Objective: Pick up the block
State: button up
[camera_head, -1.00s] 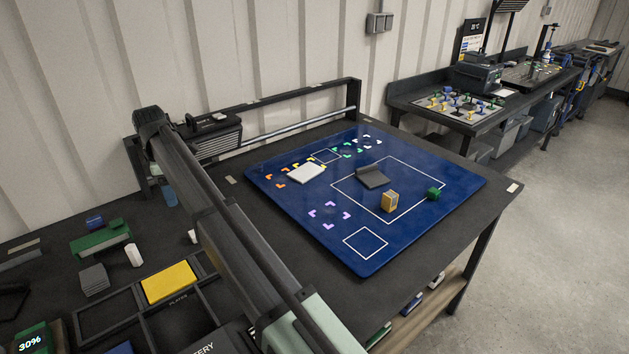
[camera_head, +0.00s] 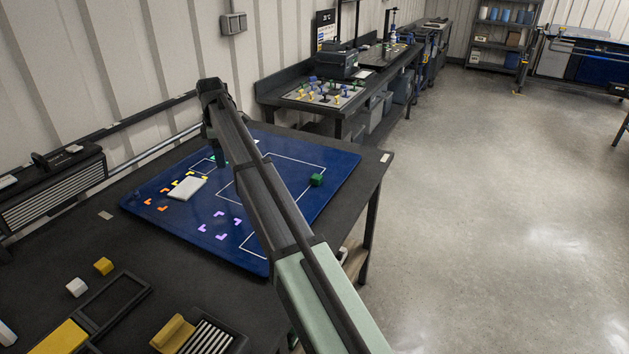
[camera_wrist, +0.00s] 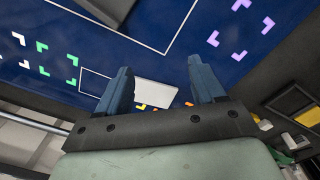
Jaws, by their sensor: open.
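A green block (camera_head: 317,180) sits on the right part of the blue mat (camera_head: 345,172) in the head view. A white flat block (camera_head: 187,188) lies on the mat's left part and shows behind my fingers in the wrist view (camera_wrist: 155,93). A dark grey slab (camera_wrist: 106,8) is cut off at the top of the wrist view. My gripper (camera_wrist: 159,68) is open, with nothing between its blue-grey fingers. In the head view its hand hangs over the mat's far side. The orange-yellow block seen earlier is hidden, apparently behind my arm.
The mat carries white outlines and coloured corner marks. A dark case (camera_head: 50,185) stands at the left. Small yellow (camera_head: 103,265) and white (camera_head: 76,287) blocks and an empty frame (camera_head: 112,300) lie on the near table. Open floor lies right of the table.

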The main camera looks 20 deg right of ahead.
jog(key=d+m, duration=0.3)
jog(key=d, duration=1.6)
jog(key=r+m, duration=0.1)
jog(key=m, duration=0.4)
send_over(316, 176)
notch_tip(316, 176, down, 13)
jog(key=shift+f, duration=0.15)
jog(key=c, duration=1.1)
